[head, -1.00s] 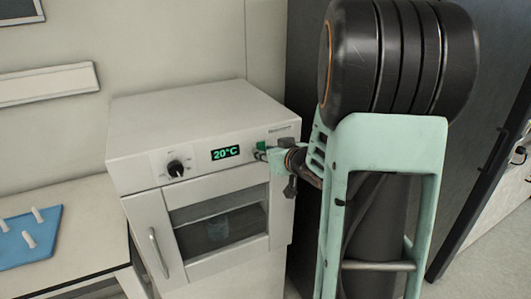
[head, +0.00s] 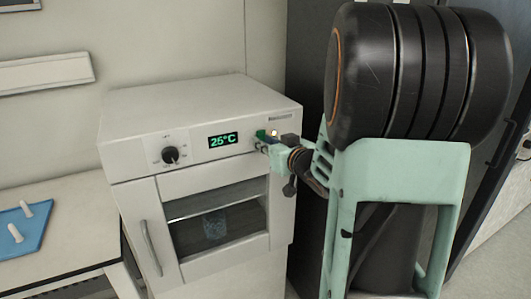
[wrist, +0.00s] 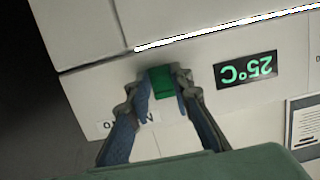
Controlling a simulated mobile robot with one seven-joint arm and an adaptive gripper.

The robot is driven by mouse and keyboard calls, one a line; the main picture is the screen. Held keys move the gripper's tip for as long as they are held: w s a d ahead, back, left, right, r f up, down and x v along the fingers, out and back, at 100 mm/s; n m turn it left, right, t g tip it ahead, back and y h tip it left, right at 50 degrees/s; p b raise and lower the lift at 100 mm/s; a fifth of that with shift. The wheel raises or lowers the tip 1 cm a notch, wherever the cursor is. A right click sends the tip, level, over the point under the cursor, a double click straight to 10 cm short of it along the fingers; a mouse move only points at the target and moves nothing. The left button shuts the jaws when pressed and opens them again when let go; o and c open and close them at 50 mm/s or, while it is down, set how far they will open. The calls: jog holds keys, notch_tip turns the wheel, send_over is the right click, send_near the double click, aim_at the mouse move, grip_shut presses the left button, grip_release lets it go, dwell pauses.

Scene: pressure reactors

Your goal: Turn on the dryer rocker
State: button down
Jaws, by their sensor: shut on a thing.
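The white dryer (head: 205,120) stands in the middle of the head view. Its green display (head: 223,140) reads 25°C. In the wrist view the rocker (wrist: 162,82) lies between the two fingers of my gripper (wrist: 162,92), and the display (wrist: 246,70) appears upside down. My gripper (head: 264,146) is at the panel, shut on the rocker. The fingers hide part of the panel around it, so the rocker's tilt is hard to tell.
A black dial (head: 170,155) sits left of the display. The dryer's door (head: 150,238) with its handle is below, and a glass vessel (head: 215,228) shows behind the window. A blue rack (head: 22,230) with white pegs lies on the bench at left.

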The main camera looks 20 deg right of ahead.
jog(key=shift+t+b, duration=0.3)
jog(key=shift+b, duration=0.35)
jog(key=c, duration=1.7)
grip_release()
jog(key=s, duration=0.5)
jog(key=s+r, duration=0.1)
jog(key=s, duration=0.1)
jog(key=shift+s+d, duration=0.1)
jog(key=shift+s, duration=0.1)
